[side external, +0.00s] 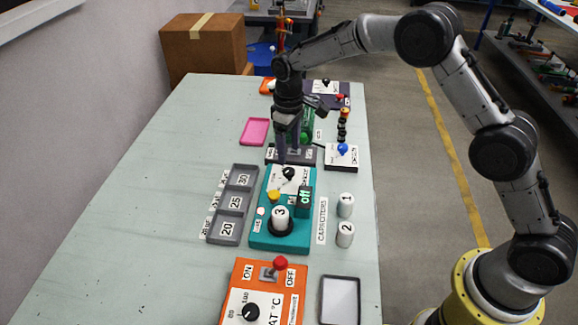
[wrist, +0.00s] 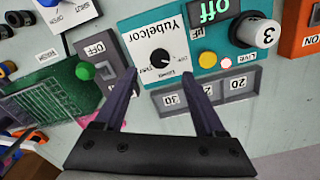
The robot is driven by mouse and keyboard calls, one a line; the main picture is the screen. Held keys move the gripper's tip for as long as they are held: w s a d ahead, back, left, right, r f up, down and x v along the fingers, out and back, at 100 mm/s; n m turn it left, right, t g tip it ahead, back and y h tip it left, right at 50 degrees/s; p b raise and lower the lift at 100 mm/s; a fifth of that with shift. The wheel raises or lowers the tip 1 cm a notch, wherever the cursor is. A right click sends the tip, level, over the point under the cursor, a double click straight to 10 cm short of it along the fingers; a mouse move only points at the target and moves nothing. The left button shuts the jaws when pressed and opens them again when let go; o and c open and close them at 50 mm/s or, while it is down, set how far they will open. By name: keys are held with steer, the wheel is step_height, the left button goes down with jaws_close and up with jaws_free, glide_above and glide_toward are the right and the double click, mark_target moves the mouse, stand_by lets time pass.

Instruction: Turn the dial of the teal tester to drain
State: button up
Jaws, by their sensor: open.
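The teal tester (side external: 259,235) lies mid-table in the side view and also shows at the top of the wrist view (wrist: 196,30). Its black dial (side external: 289,173) sits on a white label panel at its far end. In the wrist view the dial (wrist: 159,57) appears between my fingers, just beyond the fingertips; its small position words are too blurred to read surely. A screen (side external: 305,197) reads "off". A white capacitor marked 3 (side external: 281,214) stands in the tester's socket, near a yellow button (side external: 274,196). My gripper (side external: 292,155) is open and empty, above the tester's far end.
A grey tray marked 20, 25, 30 (side external: 236,205) lies left of the tester. Capacitors 1 (side external: 346,204) and 2 (side external: 345,234) stand right. An orange thermostat box (side external: 241,272) is nearer the camera. A drain switch box (side external: 333,162) stands behind right. The left table is clear.

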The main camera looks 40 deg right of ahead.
mark_target(289, 170)
step_height(289, 170, down, 7)
steer(key=shift+r, duration=0.15)
jaws_close()
stand_by(0.5)
